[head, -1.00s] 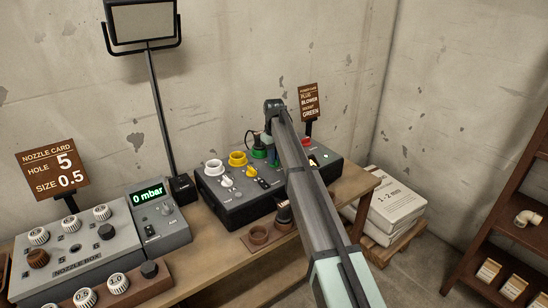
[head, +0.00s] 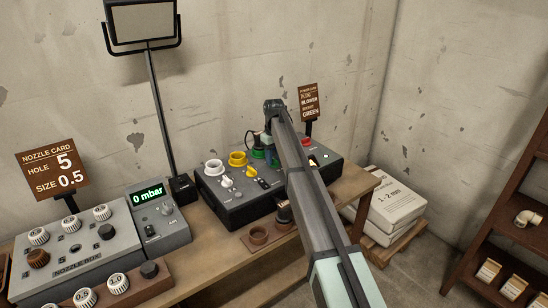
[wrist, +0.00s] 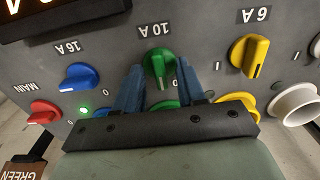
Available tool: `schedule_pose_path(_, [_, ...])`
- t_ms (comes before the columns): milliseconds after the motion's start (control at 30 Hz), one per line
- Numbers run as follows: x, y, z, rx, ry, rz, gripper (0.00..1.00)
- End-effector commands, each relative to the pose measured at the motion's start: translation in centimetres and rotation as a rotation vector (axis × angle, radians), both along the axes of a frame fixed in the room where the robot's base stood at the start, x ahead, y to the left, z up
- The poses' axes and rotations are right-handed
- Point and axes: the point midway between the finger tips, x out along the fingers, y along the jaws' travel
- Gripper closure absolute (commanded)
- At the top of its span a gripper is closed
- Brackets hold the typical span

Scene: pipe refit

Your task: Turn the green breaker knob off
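The green breaker knob (wrist: 158,62), under a "10A" label, shows in the wrist view on the grey panel. Its raised grip runs up and down in the picture. My gripper (wrist: 159,68) has its two blue fingers apart, one on each side of the knob. Narrow gaps seem to show between the fingers and the knob, so it looks open. Another green part (wrist: 165,104) is partly hidden behind the gripper body. In the head view my gripper is over the grey breaker box (head: 236,208), and my arm hides part of the box.
A blue knob (wrist: 80,77) and a yellow knob (wrist: 250,56) flank the green one. A red knob (wrist: 44,112) marked MAIN and a lit green lamp (wrist: 82,111) are at the left. A brown card (head: 309,101) stands behind the box.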

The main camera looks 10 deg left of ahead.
Motion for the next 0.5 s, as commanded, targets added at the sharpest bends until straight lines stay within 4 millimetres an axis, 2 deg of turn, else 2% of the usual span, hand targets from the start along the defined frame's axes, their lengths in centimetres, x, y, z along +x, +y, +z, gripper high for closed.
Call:
schedule_pose_path(167, [0.0, 0.0, 0.3, 0.000, 0.000, 0.000, 0.61])
schedule_pose_path(267, [0.1, 0.0, 1.2, 0.000, -0.001, -0.001, 0.61])
schedule_pose_path(500, [0.1, 0.0, 5.5, 0.001, -0.002, 0.000, 0.61])
